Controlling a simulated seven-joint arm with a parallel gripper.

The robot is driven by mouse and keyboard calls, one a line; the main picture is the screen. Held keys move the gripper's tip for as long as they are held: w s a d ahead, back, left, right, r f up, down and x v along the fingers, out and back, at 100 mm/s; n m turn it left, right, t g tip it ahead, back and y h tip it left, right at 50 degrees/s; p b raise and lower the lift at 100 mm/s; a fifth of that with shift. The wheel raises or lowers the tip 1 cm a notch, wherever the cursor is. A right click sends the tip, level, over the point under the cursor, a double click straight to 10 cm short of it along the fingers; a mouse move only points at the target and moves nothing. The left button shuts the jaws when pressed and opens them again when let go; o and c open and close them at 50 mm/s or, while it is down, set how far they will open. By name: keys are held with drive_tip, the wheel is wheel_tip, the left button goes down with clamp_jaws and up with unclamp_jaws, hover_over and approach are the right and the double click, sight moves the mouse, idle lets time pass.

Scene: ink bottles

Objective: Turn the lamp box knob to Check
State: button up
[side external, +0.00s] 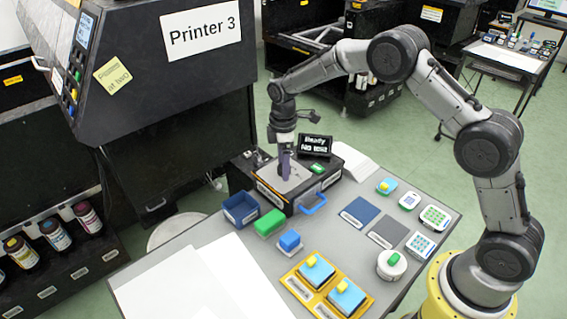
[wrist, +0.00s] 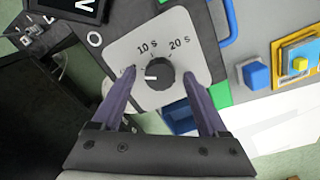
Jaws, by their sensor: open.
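The lamp box (side external: 268,192) is a black box with a light grey top plate, at the back left of the grey table. In the wrist view its dark round knob (wrist: 161,74) sits on the grey plate (wrist: 139,44), with marks "10 s" and "20 s" above it. The knob's white pointer line faces left in that view. A label there is mostly hidden by a finger, and I cannot read "Check" anywhere. My gripper (wrist: 160,75) is open, one purple finger on each side of the knob, with gaps visible. In the side view my gripper (side external: 285,172) points down over the plate.
A small black display (side external: 315,146) reading "Ready No test" stands at the box's back. A blue handle (side external: 313,205) is at its right side. A dark blue bin (side external: 241,208), a green block (side external: 269,222) and a yellow tray (side external: 289,279) stand nearby. Printer 3 (side external: 160,60) rises at left.

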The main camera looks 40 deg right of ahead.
wheel_tip(320, 180, up, 14)
idle(0.6)
